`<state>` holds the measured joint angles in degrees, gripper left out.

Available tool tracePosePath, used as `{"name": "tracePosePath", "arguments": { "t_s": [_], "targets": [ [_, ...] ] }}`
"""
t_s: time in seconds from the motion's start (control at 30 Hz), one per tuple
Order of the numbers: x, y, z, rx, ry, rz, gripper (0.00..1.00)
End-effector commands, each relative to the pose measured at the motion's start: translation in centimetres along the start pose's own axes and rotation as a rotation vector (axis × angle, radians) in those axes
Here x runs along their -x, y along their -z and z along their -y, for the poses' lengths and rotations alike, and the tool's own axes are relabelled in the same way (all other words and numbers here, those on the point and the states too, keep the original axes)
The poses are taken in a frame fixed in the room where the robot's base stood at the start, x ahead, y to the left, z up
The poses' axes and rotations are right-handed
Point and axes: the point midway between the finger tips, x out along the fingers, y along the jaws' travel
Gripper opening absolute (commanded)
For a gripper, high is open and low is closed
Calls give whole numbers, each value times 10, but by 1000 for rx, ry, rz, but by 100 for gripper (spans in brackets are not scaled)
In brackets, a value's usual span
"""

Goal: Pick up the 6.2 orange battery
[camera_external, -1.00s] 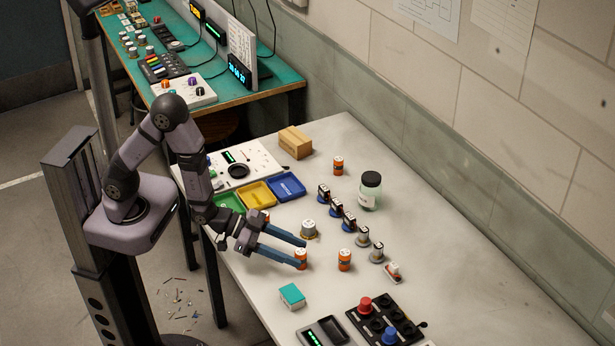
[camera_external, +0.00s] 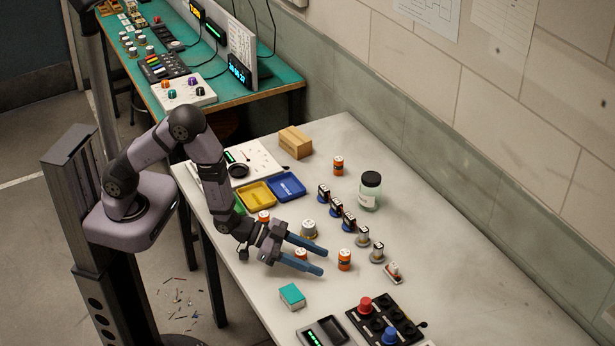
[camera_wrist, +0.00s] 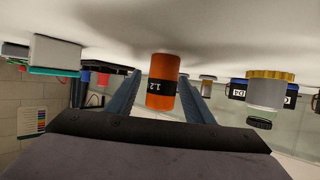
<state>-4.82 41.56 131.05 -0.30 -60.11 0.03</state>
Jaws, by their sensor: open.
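Several orange batteries stand on the white bench. In the external view one battery (camera_external: 301,253) shows its top between my fingers, its lower part hidden by the near finger. Others are a battery (camera_external: 345,260) just past the fingertips, one (camera_external: 338,166) near the wall side and one (camera_external: 263,216) by my wrist. Their labels are too small to read there. My gripper (camera_external: 321,262) is open and low. In the upside-down wrist view an orange battery (camera_wrist: 163,78) stands centred between the fingers, a gap each side; its dark band appears to read "1.2".
A silver cylinder with a gold base (camera_external: 309,229) stands beside the far finger. A teal box (camera_external: 292,295) is on the near side. A glass jar (camera_external: 369,190), a row of small parts (camera_external: 349,221) and a button panel (camera_external: 386,319) stand around.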

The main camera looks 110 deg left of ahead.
Motion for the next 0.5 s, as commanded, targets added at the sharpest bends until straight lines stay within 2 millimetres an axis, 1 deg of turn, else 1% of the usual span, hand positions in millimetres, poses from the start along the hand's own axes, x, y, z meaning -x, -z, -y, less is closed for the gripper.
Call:
{"name": "tracePosePath", "arguments": {
  "t_s": [0.2,0.27,0.3,0.37,0.4,0.5],
  "targets": [
    [0,0,0,0,0,0,47],
    [0,0,0,0,0,0,33],
    [0,0,0,0,0,0,23],
    [0,0,0,0,0,0,9],
    [0,0,0,0,0,0,0],
    [0,0,0,0,0,-1,0]
  ]
}}
